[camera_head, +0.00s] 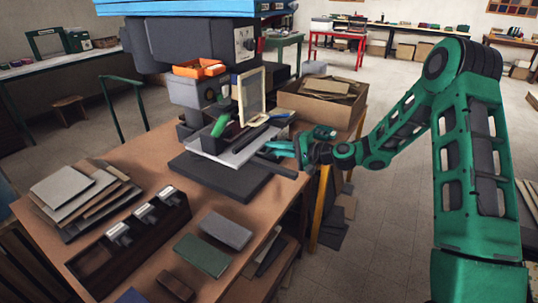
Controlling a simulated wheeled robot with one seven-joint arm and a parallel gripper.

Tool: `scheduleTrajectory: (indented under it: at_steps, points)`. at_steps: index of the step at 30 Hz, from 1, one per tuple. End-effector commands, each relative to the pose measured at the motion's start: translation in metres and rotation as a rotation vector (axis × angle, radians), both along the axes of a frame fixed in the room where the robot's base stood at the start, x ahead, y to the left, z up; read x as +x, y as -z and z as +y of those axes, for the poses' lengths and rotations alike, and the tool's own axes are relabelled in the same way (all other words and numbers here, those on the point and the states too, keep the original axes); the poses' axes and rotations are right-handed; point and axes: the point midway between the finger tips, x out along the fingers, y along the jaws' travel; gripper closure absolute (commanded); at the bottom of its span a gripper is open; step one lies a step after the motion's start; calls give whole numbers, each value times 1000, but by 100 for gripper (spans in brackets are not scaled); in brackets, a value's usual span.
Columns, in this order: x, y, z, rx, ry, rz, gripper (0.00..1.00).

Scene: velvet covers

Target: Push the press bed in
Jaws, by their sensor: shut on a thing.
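The press (185,45) is a large grey machine with a blue top, standing at the back of the brown workbench. Its press bed (237,153) is a light grey plate that sticks out at the front, above a dark base slab (222,178). My green gripper (268,149) comes in from the right at the bed's right edge, with its fingers closed there. Its fingertips are small in view, and the exact spot they grip is partly hidden. A green-handled lever (219,125) and a pale upright frame (251,96) stand over the bed.
The workbench (150,165) also holds stacked boards (75,190), a dark compartment tray (128,240), a grey block (226,230) and a green block (202,255). An open cardboard box (318,106) stands behind my gripper. The floor to the right is mostly clear.

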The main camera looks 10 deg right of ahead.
Motion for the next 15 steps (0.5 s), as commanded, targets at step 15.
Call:
scheduleTrajectory:
  at_steps: [15]
  points:
    - [3,7,-7,-8,11,13,87]
